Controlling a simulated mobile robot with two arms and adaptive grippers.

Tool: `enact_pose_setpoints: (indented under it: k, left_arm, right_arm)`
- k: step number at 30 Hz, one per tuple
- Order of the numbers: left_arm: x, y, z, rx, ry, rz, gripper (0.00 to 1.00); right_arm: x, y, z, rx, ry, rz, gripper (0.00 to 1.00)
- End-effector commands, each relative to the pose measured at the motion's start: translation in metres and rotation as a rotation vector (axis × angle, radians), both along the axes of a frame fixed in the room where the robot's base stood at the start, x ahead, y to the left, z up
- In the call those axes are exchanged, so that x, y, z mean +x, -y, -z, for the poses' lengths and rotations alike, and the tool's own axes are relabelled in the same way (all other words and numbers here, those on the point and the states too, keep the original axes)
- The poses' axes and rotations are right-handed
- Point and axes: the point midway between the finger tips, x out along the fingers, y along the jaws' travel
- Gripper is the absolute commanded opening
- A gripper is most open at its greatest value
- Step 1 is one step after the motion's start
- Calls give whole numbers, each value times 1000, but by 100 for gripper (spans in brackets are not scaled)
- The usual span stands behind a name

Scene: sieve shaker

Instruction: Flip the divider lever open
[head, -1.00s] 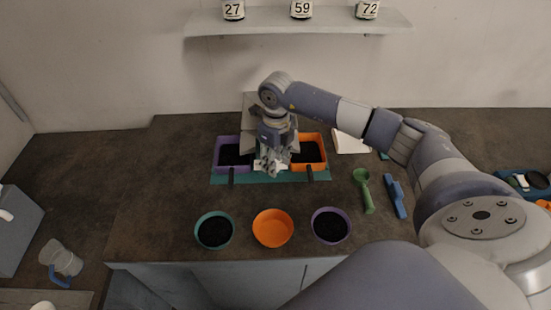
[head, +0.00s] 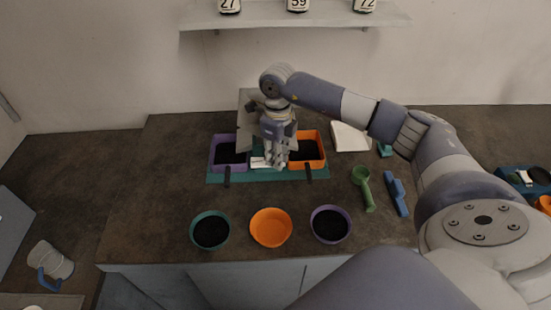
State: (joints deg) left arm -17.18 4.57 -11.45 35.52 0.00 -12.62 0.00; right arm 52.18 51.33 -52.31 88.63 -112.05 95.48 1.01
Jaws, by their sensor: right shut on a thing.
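The divider is a grey hopper (head: 252,120) standing at the back of the counter between a purple bin (head: 215,155) and an orange bin (head: 320,150). Both bins hold dark material. My right gripper (head: 277,162) points down at the front of the divider, between the two bins. Its fingers are closed on the divider lever, which they mostly hide, so its exact position cannot be told. A small white plate (head: 259,163) shows just left of the fingers. My left gripper is not in view.
A teal (head: 195,241), an orange (head: 271,240) and a purple bowl (head: 317,228) stand along the front edge. A green scoop (head: 364,190) and a blue brush-like tool (head: 398,196) lie to the right. The left of the counter is clear.

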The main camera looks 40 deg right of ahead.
Motion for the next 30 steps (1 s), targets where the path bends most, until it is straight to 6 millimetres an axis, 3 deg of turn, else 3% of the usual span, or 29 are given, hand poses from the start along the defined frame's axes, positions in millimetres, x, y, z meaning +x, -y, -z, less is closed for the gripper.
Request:
enact_pose_setpoints:
  k: [5,6,8,20,23,30]
  left_arm:
    - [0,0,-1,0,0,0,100]
    - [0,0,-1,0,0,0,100]
    - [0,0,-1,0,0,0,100]
    - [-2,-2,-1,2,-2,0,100]
    - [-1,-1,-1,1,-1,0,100]
    - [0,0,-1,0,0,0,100]
  right_arm:
    - [1,0,-2,1,4,2,0]
    - [1,0,-2,1,4,2,27]
    - [1,0,-1,0,3,2,40]
    - [1,0,-5,0,2,2,40]
    - [1,0,-17,0,4,2,40]
    - [2,1,-69,1,8,2,40]
